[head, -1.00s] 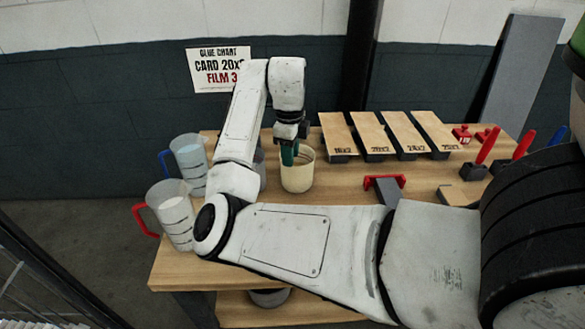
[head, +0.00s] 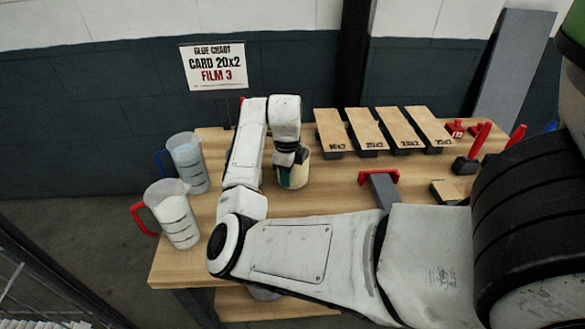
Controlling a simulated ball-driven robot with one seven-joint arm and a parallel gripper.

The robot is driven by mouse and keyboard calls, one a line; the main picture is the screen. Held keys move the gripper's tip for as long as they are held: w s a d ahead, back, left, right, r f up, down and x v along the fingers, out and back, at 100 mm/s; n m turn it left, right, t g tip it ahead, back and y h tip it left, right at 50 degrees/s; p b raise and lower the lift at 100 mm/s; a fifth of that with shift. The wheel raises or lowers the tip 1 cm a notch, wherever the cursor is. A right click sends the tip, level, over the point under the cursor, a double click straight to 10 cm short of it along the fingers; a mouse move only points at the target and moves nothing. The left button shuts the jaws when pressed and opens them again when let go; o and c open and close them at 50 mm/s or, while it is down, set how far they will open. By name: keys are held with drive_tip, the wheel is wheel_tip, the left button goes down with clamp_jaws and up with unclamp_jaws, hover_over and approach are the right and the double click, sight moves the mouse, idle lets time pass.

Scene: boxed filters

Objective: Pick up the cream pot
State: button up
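The cream pot (head: 300,175) stands upright on the wooden table, left of the labelled boards. My gripper (head: 287,175) points down right at the pot. A green finger overlaps the pot's near left side, and the gripper's body covers part of its rim. The other finger is hidden. I cannot tell whether the fingers touch the pot or whether the gripper is open or shut.
Two clear measuring jugs, one blue-handled (head: 189,160) and one red-handled (head: 174,215), stand at the table's left. Several labelled wooden boards (head: 367,130) lie at the back. A red-and-grey tool (head: 381,187) lies right of the pot. A glue chart sign (head: 212,67) stands behind.

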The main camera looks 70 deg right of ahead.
clamp_jaws()
drive_tip(key=shift+r, duration=0.25)
idle(0.6)
